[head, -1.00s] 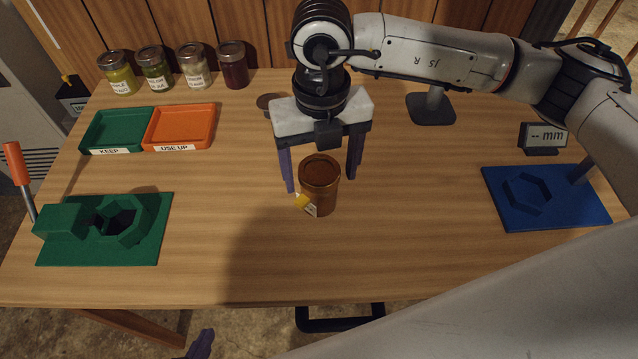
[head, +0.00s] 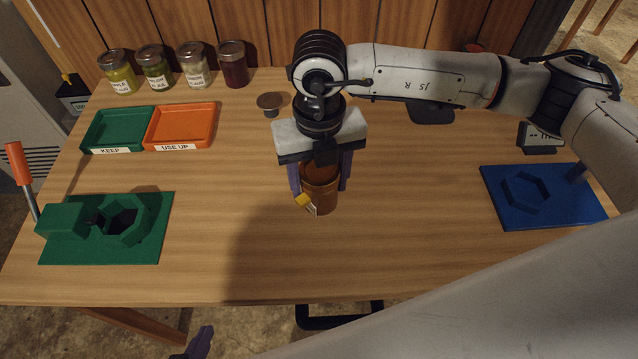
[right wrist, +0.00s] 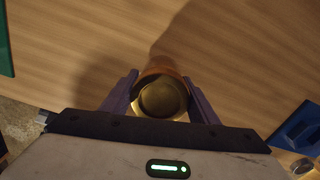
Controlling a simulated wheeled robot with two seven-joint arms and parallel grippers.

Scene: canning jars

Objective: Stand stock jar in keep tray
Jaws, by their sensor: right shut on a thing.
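The stock jar, a brown jar (head: 321,197) with a small tag at its lower left, stands upright on the table in the middle. My right gripper (head: 320,185) reaches down from above with its fingers on both sides of the jar, shut on it. In the right wrist view the jar's round top (right wrist: 161,97) sits between the two fingers (right wrist: 160,100). The green keep tray (head: 113,130), labelled KEEP, is empty at the back left. My left gripper (head: 200,343) shows only in part at the bottom edge; its opening is unclear.
An orange USE UP tray (head: 181,127) adjoins the keep tray. Several filled jars (head: 192,64) stand behind them. A green fixture (head: 105,228) is at front left, a blue fixture (head: 545,196) at right. A small round brown object (head: 270,103) lies behind the gripper. The table between is clear.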

